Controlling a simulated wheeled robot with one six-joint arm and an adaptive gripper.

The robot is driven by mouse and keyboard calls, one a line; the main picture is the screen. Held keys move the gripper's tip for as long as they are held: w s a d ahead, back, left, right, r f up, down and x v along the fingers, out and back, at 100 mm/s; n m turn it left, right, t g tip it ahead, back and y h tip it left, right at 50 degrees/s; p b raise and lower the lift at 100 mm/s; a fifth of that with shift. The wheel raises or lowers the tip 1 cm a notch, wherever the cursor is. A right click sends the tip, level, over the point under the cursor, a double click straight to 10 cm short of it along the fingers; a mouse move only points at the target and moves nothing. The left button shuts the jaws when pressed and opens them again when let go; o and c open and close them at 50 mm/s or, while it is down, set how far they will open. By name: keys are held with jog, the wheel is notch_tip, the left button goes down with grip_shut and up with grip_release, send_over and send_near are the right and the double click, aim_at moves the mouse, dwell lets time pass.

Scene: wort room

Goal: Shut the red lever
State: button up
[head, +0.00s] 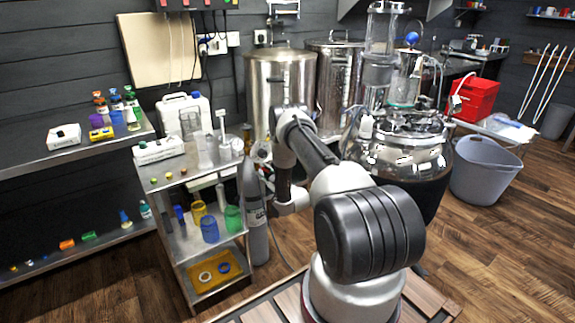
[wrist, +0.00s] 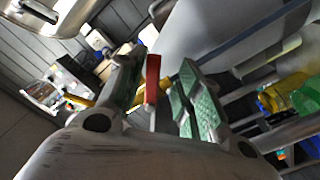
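The red lever (wrist: 153,80) shows in the wrist view as a narrow upright red bar. It lies between the two fingers of my gripper (wrist: 162,62), nearer the left finger. The green-padded fingers are apart, with a visible gap between the lever and the right finger. I cannot tell whether the left finger touches the lever. The lever's mounting is hidden. In the head view my arm reaches toward the steel vessel (head: 282,85) and the grey gas cylinder (head: 252,205); the lever cannot be made out there.
A steel cart (head: 178,178) with jars and small parts stands left of my arm. A large glass vessel (head: 400,158) of dark liquid stands right of it. A grey tub (head: 485,170) and a red bin (head: 475,99) are farther right. Wooden floor is clear at lower right.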

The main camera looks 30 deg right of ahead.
jog(key=s+a+f+m, duration=0.1)
jog(key=s+m, duration=0.5)
jog(key=s, duration=0.2)
jog(key=s+f+m+g, duration=0.1)
jog(key=s+f+g, duration=0.75)
jog(key=f, duration=0.35)
jog(key=s+a+r+g, duration=0.1)
jog(key=s+r+g, duration=0.1)
jog(key=r, duration=0.8)
jog(key=s+a+r+m+g+h, duration=0.1)
jog(key=s+r, duration=0.3)
jog(key=r, duration=0.7)
jog(key=s+a+r+g, duration=0.2)
jog(key=s+r+g, duration=0.1)
jog(key=r, duration=0.8)
jog(key=shift+r+m+h, duration=0.2)
jog(key=shift+m+h, duration=0.1)
jog(key=shift+g, duration=0.25)
